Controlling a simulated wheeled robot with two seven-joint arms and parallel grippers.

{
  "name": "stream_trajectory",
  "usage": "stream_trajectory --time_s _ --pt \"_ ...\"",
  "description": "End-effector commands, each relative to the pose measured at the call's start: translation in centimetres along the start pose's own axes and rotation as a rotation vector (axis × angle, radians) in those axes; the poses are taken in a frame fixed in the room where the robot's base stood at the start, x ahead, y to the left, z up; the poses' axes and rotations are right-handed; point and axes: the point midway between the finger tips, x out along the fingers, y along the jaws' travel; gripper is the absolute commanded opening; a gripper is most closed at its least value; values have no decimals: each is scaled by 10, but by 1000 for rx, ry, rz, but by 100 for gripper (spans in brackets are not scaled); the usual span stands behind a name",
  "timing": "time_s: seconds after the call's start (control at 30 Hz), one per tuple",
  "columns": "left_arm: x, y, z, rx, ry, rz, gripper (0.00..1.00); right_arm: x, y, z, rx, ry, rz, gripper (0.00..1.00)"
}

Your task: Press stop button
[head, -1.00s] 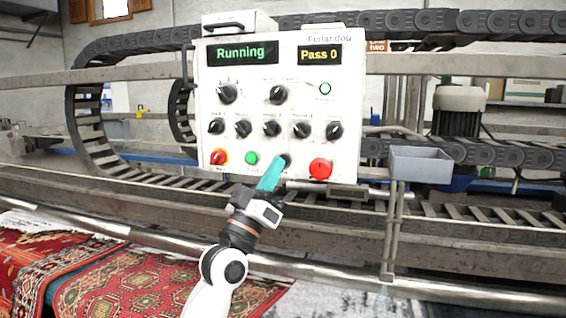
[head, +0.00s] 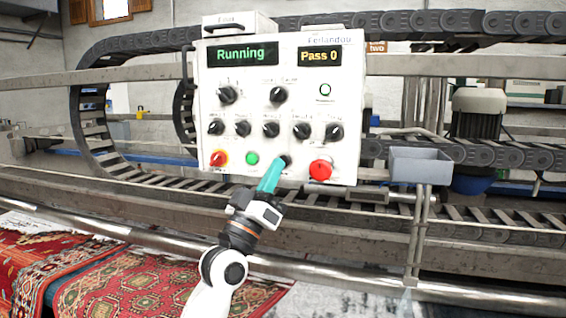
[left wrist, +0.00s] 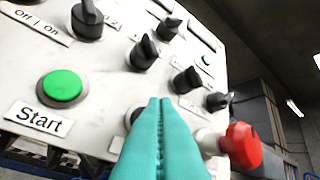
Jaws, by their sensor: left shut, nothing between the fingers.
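A white control panel (head: 300,110) shows "Running" and "Pass 0" on its displays. Its bottom row has a red-and-yellow switch (head: 219,158), a green button (head: 252,158), a dark round button (head: 286,159) and a red mushroom knob (head: 320,169). My left gripper (head: 279,162), with teal fingers, is shut and empty, its tips at the dark button. In the left wrist view the fingertips (left wrist: 160,103) partly cover that dark button, between the green button (left wrist: 62,88), labelled "Start", and the red knob (left wrist: 241,146). The dark button's label is hidden; I cannot tell whether the tips touch it.
Several black knobs (head: 271,129) sit above the button row. A grey tray (head: 420,165) is right of the panel. A metal rail (head: 330,268) runs across below, with red patterned rugs (head: 120,285) at lower left. My right gripper is out of view.

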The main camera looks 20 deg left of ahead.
Motion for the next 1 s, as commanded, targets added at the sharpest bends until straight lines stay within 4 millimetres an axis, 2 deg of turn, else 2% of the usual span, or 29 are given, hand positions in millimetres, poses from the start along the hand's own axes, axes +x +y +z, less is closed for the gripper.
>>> stream_trajectory --time_s 1.0 --pt "6 4 -4 0 0 0 0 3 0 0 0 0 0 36"
